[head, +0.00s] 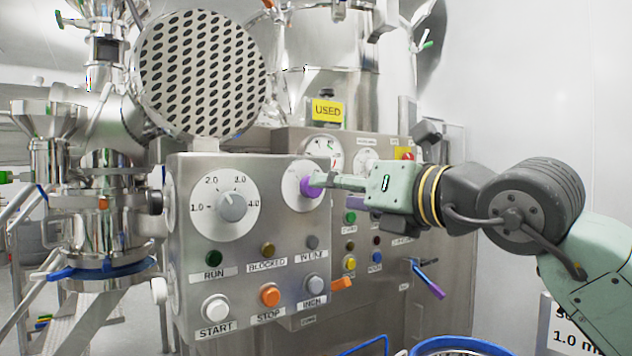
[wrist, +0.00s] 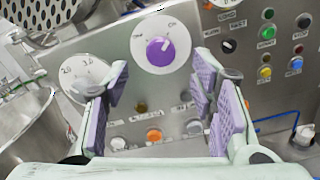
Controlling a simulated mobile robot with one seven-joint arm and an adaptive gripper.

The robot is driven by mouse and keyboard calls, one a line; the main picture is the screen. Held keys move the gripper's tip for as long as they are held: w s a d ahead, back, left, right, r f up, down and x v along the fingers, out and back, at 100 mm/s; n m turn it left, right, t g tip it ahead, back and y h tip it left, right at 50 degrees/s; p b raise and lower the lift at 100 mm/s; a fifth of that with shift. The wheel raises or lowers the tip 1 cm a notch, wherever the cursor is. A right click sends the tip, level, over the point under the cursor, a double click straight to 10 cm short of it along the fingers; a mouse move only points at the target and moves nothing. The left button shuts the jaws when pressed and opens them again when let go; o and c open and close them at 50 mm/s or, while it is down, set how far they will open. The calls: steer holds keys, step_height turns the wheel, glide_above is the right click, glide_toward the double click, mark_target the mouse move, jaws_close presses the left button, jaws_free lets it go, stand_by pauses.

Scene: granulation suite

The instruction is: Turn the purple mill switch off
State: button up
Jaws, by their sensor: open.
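The purple mill switch (head: 309,190) is a round knob on a white disc at the upper right of the steel control panel. In the wrist view the purple knob (wrist: 160,48) shows whole, with a pale mark on its face. Small lettering sits at the disc's upper edge, too small to read surely. My gripper (head: 319,181) is at the knob from the right in the head view, and its fingertips partly hide it. In the wrist view my gripper (wrist: 162,78) is open, with purple pads to either side below the knob. Nothing is between the pads.
A grey numbered dial (head: 232,207) is left of the switch. Below are an orange stop button (head: 270,295), a white start button (head: 215,308) and several lamps. A second panel (head: 290,142) with buttons stands behind. A perforated steel disc (head: 203,74) is above.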

steer(key=p+x, duration=0.1)
steer(key=x, duration=0.6)
steer(key=shift+w, duration=0.1)
steer(key=shift+c, duration=0.5)
steer(key=c, duration=1)
